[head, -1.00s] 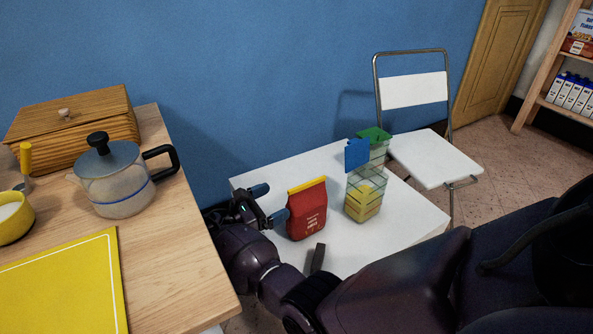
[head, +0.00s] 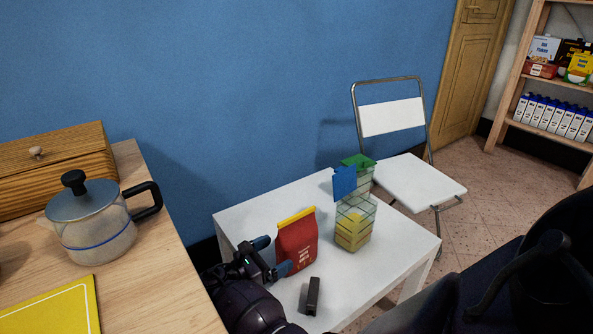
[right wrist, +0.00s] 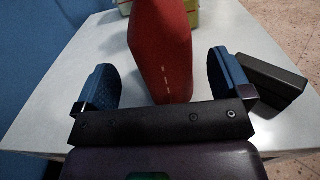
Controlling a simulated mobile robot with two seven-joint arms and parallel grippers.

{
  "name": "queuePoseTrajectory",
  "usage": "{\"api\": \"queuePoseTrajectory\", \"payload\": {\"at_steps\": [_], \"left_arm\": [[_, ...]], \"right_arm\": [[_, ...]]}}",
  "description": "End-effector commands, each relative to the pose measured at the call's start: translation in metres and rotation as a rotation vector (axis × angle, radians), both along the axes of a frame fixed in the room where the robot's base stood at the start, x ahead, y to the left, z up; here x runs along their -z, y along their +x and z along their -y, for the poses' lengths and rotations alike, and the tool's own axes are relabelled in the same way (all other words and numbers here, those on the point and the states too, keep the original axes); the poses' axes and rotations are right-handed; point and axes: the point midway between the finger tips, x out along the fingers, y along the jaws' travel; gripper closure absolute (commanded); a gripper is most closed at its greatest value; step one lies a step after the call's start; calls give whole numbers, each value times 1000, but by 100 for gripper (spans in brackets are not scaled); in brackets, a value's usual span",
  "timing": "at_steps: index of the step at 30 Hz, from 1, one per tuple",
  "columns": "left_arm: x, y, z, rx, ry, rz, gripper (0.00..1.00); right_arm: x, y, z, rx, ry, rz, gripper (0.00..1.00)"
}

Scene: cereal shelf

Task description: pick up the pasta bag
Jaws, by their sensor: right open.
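The pasta bag (head: 297,243) is red with a yellow top strip and stands upright on the white table (head: 385,262). It also shows in the right wrist view (right wrist: 161,50), its lower part between the two finger pads. My right gripper (head: 271,257) is open beside the bag's left side, its blue fingers pointing toward it. In the right wrist view the open fingers (right wrist: 165,82) have a gap to the bag on both sides. The bag's top is cut off in that view. My left gripper is not in view.
A clear container (head: 354,225) with yellow contents stands right of the bag. A small dark block (head: 313,296) lies in front, near the right finger in the wrist view. A wooden counter with a kettle (head: 95,225) is at left; a folding chair (head: 408,180) stands behind.

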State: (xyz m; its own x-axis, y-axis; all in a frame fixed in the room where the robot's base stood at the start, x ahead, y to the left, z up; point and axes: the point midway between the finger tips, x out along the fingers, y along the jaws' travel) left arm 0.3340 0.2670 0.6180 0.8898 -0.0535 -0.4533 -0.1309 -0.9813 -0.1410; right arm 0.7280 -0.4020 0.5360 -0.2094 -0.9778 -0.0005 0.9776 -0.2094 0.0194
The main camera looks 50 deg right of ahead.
Motion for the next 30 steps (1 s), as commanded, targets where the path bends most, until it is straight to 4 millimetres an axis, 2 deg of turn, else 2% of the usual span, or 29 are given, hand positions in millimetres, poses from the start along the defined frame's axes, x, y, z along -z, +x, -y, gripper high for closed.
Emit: {"api": "queuePoseTrajectory", "payload": {"at_steps": [3,7,17,20,27,30], "left_arm": [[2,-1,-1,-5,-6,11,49],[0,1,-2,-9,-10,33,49],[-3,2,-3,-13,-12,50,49],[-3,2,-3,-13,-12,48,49],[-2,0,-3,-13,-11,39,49],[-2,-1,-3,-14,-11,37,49]], "right_arm": [[7,-9,17,2,-2,-6,3],[6,-12,32,1,-1,-5,3],[3,-12,39,0,-1,-2,3],[3,-12,39,0,-1,-2,16],[3,-12,39,0,-1,-2,52],[3,-12,39,0,-1,-1,64]]}}
